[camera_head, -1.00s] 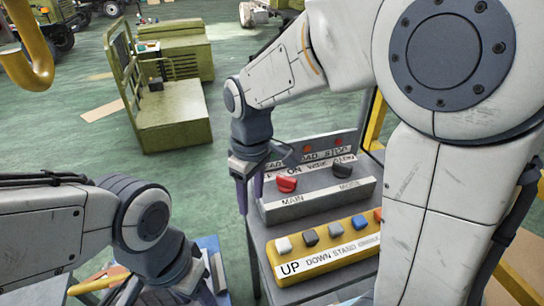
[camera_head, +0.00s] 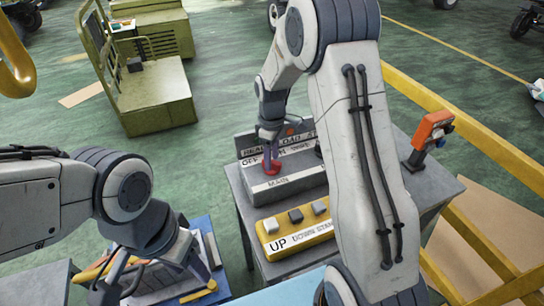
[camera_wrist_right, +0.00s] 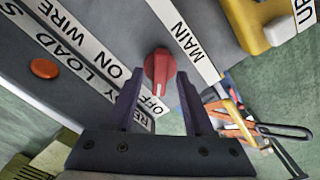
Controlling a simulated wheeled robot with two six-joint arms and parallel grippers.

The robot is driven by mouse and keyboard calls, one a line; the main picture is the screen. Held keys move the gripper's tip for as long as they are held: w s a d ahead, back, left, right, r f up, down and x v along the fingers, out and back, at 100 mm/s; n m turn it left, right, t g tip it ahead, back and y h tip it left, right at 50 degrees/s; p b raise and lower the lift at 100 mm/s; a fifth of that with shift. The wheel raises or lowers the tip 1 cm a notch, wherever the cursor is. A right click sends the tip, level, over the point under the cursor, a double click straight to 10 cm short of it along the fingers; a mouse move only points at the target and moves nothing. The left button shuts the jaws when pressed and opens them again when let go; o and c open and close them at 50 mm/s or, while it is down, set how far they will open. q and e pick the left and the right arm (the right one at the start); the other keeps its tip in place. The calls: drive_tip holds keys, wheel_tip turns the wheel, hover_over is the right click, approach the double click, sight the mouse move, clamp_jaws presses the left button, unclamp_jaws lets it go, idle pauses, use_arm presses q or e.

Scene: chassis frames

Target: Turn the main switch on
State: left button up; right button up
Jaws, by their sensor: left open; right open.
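The main switch is a red rotary knob (camera_head: 271,165) on the sloped grey panel, above the MAIN label (camera_head: 272,183). It also shows in the right wrist view (camera_wrist_right: 160,68), with its pale pointer mark toward the OFF label (camera_wrist_right: 153,106). My right gripper (camera_head: 268,147) is at the knob. In the wrist view its open fingers (camera_wrist_right: 158,98) point at the knob, one tip to each side; I cannot tell whether they touch it. My left gripper (camera_head: 118,286) is low at the left, away from the panel, open and partly cut off by the frame edge.
A yellow button box (camera_head: 270,226) marked UP and DOWN sits in front of the switch panel. My right arm hides part of both. An orange device (camera_head: 432,130) stands on the table at right, beside yellow rails. A blue tray with tools lies under my left gripper.

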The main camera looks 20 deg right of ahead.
drive_tip(key=shift+f, duration=0.45)
clamp_jaws()
